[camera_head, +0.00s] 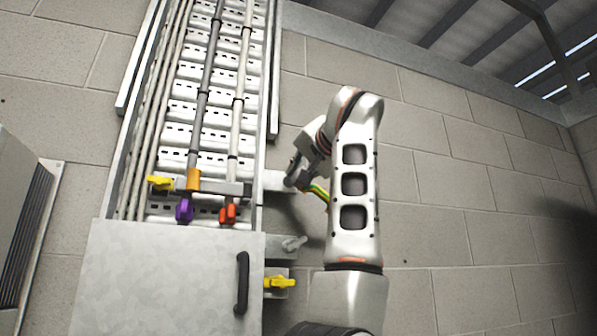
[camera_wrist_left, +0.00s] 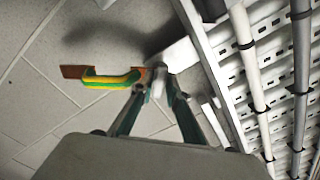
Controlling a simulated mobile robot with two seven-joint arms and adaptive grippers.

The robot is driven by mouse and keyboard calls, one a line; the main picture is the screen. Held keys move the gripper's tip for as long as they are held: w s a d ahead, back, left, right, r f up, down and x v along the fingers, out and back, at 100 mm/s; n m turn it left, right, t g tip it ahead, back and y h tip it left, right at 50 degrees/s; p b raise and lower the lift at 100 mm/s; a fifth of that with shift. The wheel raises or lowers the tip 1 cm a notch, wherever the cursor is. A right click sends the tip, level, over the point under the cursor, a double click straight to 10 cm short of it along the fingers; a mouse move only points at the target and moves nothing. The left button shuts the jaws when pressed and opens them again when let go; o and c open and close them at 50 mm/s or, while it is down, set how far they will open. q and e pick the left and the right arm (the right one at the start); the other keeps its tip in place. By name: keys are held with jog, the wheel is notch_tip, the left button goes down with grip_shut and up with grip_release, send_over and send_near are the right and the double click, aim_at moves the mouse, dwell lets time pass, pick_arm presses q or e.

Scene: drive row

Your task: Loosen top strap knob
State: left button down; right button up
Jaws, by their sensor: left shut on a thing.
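My left gripper (camera_head: 291,178) is at the upper pale bracket, on the right side of the cable ladder. In the left wrist view its two fingers (camera_wrist_left: 158,88) close around a small pale grey knob (camera_wrist_left: 160,80) at the bracket's end. The fingers hide most of this knob, and it cannot be made out in the head view. A green-and-yellow strap (camera_head: 319,190) with a copper-coloured end runs out beside the knob. The strap also shows in the left wrist view (camera_wrist_left: 108,80). The right gripper is not in view.
A grey cabinet (camera_head: 165,280) with a black handle stands below. The block wall is clear at right.

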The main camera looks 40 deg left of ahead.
pick_arm(q)
jog(key=shift+n, duration=0.6)
jog(key=c, duration=2.1)
grip_release()
jog(key=shift+c, duration=0.2)
jog(key=v, duration=0.7)
jog(key=shift+d, duration=0.25)
jog(key=shift+s, duration=0.1)
